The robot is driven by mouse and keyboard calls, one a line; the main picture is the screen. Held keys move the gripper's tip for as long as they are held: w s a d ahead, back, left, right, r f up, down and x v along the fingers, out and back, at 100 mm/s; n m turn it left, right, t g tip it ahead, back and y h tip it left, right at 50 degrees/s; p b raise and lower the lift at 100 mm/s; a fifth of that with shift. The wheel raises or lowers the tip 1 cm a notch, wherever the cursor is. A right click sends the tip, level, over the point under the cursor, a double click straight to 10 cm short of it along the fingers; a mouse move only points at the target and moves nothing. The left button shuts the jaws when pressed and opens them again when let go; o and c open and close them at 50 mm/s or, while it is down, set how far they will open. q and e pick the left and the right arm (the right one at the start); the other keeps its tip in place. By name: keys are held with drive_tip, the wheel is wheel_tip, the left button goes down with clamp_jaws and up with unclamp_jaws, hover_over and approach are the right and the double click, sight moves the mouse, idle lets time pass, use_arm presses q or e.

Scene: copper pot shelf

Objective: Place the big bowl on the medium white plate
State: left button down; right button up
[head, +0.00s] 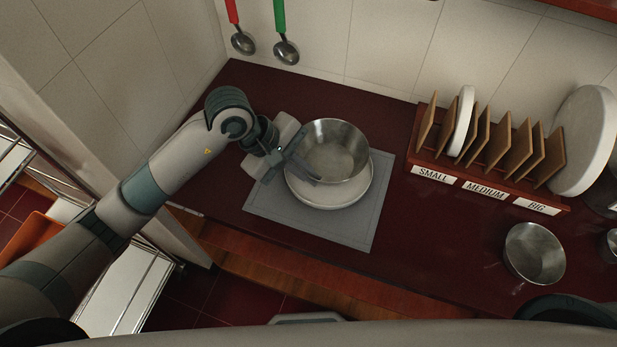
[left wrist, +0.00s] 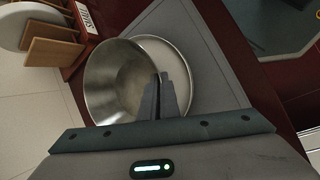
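The big bowl (head: 338,152), a shiny metal bowl, is upright over the white plate (head: 330,197), towards the plate's back side. It also shows in the left wrist view (left wrist: 112,78). I cannot tell whether its base touches the plate. The plate (left wrist: 178,62) lies on a grey mat and is partly hidden by the bowl. My left gripper (head: 302,168) is at the bowl's left rim, its fingers (left wrist: 159,92) close together with the rim between them. My right gripper does not show.
The grey mat (head: 368,219) lies on the dark red counter. A wooden rack (head: 490,168) labelled SMALL, MEDIUM and BIG stands to the right, holding a white plate (head: 462,121). A smaller metal bowl (head: 534,252) sits at the right. Two ladles (head: 286,50) hang behind.

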use_arm(q)
wheel_tip(320, 180, down, 2)
drive_tip(key=shift+f+p, duration=0.25)
drive_tip(key=shift+p, duration=0.3)
drive_tip(key=shift+f, duration=0.15)
drive_tip(key=shift+f, duration=0.15)
drive_tip(key=c, duration=2)
unclamp_jaws()
